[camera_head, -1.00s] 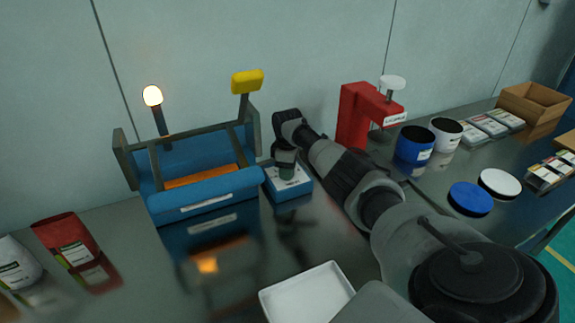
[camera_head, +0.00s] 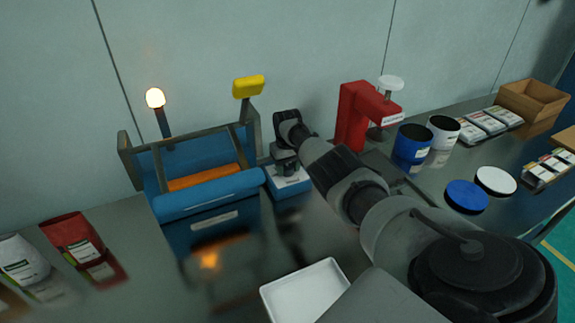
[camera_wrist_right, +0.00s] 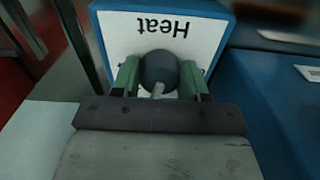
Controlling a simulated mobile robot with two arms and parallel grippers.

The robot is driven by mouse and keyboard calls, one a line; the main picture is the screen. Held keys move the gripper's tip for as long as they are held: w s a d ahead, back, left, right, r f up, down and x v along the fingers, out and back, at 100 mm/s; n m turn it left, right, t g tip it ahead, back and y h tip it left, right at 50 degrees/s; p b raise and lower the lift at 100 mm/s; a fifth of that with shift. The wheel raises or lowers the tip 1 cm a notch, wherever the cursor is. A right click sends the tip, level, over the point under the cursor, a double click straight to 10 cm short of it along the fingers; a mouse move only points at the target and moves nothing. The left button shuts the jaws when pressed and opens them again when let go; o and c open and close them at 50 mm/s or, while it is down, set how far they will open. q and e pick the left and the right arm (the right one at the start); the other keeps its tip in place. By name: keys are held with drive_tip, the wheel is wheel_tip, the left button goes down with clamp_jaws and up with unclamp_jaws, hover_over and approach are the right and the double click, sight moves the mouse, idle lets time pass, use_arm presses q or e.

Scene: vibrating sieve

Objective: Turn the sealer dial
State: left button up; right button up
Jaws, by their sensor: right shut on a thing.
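The sealer dial (camera_wrist_right: 158,72) is a dark round knob with a pale pointer mark, on a blue box with a white face (camera_wrist_right: 119,23) labelled "Heat", which reads upside down in the right wrist view. My right gripper (camera_wrist_right: 160,78) is shut on the dial, with one green finger on each side of it. In the head view, the dial box (camera_head: 291,183) stands at the right end of the blue sealer (camera_head: 208,195); my right gripper (camera_head: 287,165) reaches down over it and hides most of the dial. My left gripper is not in view.
The sealer has a yellow-topped lever (camera_head: 248,87) and a lit lamp (camera_head: 155,98). A red press (camera_head: 353,115), a blue tub (camera_head: 412,148) and a white tub (camera_head: 443,136) stand right of my arm. A white tray (camera_head: 304,291) lies in front.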

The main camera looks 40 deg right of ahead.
sight(288, 166)
drive_tip(key=m, duration=0.5)
drive_tip(key=shift+m, duration=0.4)
drive_tip(key=shift+w, duration=0.1)
drive_tip(key=o, duration=0.9)
drive_tip(key=shift+r+p, duration=0.1)
drive_tip(key=shift+p, duration=0.2)
drive_tip(key=shift+r, duration=0.3)
wheel_tip(288, 166, up, 3)
drive_tip(key=shift+f+p, duration=0.1)
drive_tip(key=shift+p, duration=1.15)
wheel_tip(288, 166, up, 7)
drive_tip(key=shift+r, duration=0.15)
